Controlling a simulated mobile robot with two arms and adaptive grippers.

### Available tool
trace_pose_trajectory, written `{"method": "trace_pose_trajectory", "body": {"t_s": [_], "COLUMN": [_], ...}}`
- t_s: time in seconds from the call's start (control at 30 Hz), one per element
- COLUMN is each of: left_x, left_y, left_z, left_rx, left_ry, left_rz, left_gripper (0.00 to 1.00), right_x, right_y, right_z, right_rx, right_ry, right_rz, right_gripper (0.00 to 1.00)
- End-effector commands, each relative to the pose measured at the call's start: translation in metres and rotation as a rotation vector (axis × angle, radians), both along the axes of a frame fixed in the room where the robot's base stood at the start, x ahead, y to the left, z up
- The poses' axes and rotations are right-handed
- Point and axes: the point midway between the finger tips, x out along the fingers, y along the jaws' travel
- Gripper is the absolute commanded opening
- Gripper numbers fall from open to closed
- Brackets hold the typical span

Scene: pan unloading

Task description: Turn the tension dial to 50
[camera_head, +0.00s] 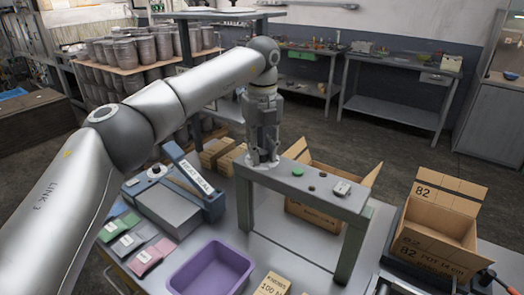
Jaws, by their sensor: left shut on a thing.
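A grey-green bench frame (318,193) stands on the table, with small controls along its top. My left gripper (262,157) points straight down at the left end of this top. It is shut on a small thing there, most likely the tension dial. The fingers cover most of it, so I cannot read a number or a pointer. A pale round plate shows around the fingertips. My right gripper is not in view.
On the top are a green button (297,171), a dark button (311,188) and a small silver box (342,187). A labelled blue-grey device (212,203), a purple bin (208,272) and coloured packets (150,258) lie left. Open cartons stand behind and right (437,222).

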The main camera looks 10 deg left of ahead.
Motion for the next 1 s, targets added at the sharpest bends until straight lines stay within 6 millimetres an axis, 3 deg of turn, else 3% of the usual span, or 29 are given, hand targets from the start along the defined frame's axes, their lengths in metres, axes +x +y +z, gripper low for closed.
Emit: {"method": "trace_pose_trajectory", "body": {"t_s": [0.57,0.6,0.73,1.0], "left_x": [0.0014,0.0014,0.0011,0.0004], "left_y": [0.0003,0.0003,0.0002,0.0], "left_z": [0.0038,0.0038,0.0028,0.0011], "left_rx": [-0.002,-0.002,-0.002,-0.001], "left_ry": [-0.008,-0.008,-0.006,-0.003], "left_rz": [0.032,0.031,0.03,0.029], "left_gripper": [0.03,0.32,0.48,0.49], "right_x": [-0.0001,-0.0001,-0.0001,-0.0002], "right_y": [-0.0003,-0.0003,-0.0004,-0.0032], "right_z": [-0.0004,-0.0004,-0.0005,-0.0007], "right_rx": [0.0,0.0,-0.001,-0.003], "right_ry": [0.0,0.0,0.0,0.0], "right_rz": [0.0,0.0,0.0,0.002], "right_gripper": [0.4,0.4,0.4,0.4]}}
